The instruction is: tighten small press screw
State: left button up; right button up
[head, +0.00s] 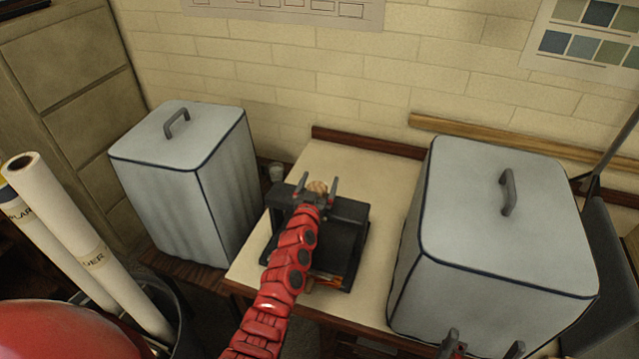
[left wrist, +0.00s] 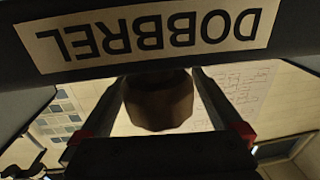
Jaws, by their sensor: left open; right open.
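The small press (head: 345,225) is a black frame on the pale table, with a round brown wooden screw knob (head: 317,187) at its top. In the left wrist view the knob (left wrist: 158,102) shows beyond the dark bar of the press, which bears a "DOBBREL" label (left wrist: 160,32). My left gripper (head: 318,188) is open over the press top, one finger on each side of the knob. Whether the fingers touch it I cannot tell. The screw's shaft is hidden. My right gripper (head: 481,347) is open and empty at the bottom edge, in front of the right grey box.
Large grey covered boxes with handles stand left (head: 185,170) and right (head: 500,230) of the press. The pale table (head: 385,180) has narrow free strips beside the press. Paper rolls (head: 85,250) lean at the far left.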

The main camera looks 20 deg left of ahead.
pick_arm(q)
jog(key=c, duration=1.3)
jog(key=shift+f+b, duration=0.2)
jog(key=shift+b, duration=0.3)
jog(key=m+h+b, duration=0.1)
jog(key=b, duration=0.6)
jog(key=f+m+h+b, duration=0.1)
jog(key=h+b, duration=0.1)
jog(key=b, duration=0.5)
jog(key=shift+d+f+h, duration=0.15)
jog(key=shift+d+h, duration=0.05)
jog(key=shift+h, duration=0.1)
jog(key=m+h+b, duration=0.1)
jog(key=h+b, duration=0.1)
jog(key=b, duration=0.4)
jog(key=m+g+h+b, duration=0.1)
jog(key=m+h+b, duration=0.1)
jog(key=b, duration=0.5)
jog(key=d+r+m+g+h+b, duration=0.1)
jog(key=h+b, duration=0.1)
jog(key=b, duration=0.5)
jog(key=shift+s+d, duration=0.1)
jog(key=shift+s, duration=0.1)
jog(key=shift+d+r+m+g+h+b, duration=0.1)
jog(key=shift+m+g+h+b, duration=0.25)
jog(key=shift+b, duration=0.45)
jog(key=shift+r+m+h+b, duration=0.15)
jog(key=shift+m+h+b, duration=0.1)
jog(key=shift+b, duration=0.05)
